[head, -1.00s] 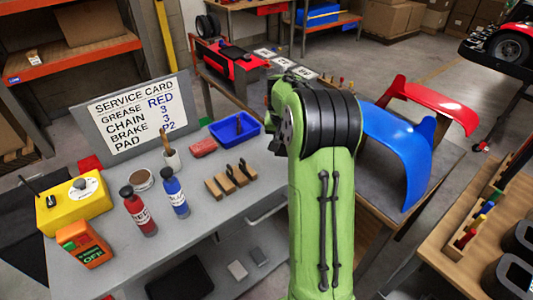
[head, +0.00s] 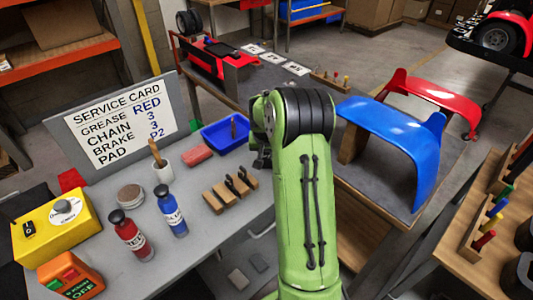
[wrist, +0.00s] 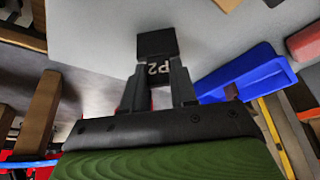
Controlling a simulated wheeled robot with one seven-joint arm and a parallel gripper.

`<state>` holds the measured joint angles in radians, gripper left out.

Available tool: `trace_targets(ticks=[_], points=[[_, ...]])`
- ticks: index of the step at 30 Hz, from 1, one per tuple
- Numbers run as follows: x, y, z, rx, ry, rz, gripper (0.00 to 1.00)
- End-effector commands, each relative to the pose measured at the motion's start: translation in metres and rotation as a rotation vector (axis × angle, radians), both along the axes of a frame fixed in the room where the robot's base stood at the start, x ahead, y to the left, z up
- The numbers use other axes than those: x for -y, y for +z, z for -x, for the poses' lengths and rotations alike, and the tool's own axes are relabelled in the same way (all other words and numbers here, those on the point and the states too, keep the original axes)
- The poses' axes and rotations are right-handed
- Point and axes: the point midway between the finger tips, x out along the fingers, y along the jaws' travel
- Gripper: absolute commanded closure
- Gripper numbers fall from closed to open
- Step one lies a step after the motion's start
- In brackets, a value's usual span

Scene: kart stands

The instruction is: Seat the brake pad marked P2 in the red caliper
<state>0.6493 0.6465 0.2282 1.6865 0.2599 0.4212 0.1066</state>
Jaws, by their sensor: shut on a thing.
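My gripper (wrist: 157,92) is shut on a dark brake pad (wrist: 156,44) in the wrist view. White P2 lettering shows on the pad between the fingers. The pad is held clear of the fingertips' far end, above a grey surface. In the head view my green arm hides most of the gripper and the pad. A red and grey unit with black parts (head: 222,58) stands on the far bench; I cannot tell if it is the red caliper. The service card (head: 118,122) reads "PAD P2" at its bottom.
The near grey bench holds a blue bin (head: 208,139), wooden blocks with dark pieces (head: 222,196), red (head: 130,237) and blue (head: 171,214) bottles, and a yellow box (head: 45,238). Blue (head: 405,125) and red (head: 440,93) curved panels stand at the right.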

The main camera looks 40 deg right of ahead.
Motion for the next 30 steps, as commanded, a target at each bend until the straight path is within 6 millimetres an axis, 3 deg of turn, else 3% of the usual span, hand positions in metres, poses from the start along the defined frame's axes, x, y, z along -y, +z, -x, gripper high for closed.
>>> trace_targets(ticks=[8, 9, 14, 23, 26, 30], points=[[0.0, -0.002, 0.0, 0.001, 0.0, 0.001, 1.0], [0.0, -0.003, 0.0, 0.001, 0.0, 0.001, 0.71], [0.0, -0.001, 0.0, 0.001, 0.0, 0.0, 0.47], [0.0, 0.001, 0.0, 0.001, 0.0, 0.001, 0.47], [-0.003, 0.015, 0.002, 0.004, 0.0, 0.003, 0.47], [-0.012, 0.051, 0.013, 0.005, 0.001, 0.004, 0.47]])
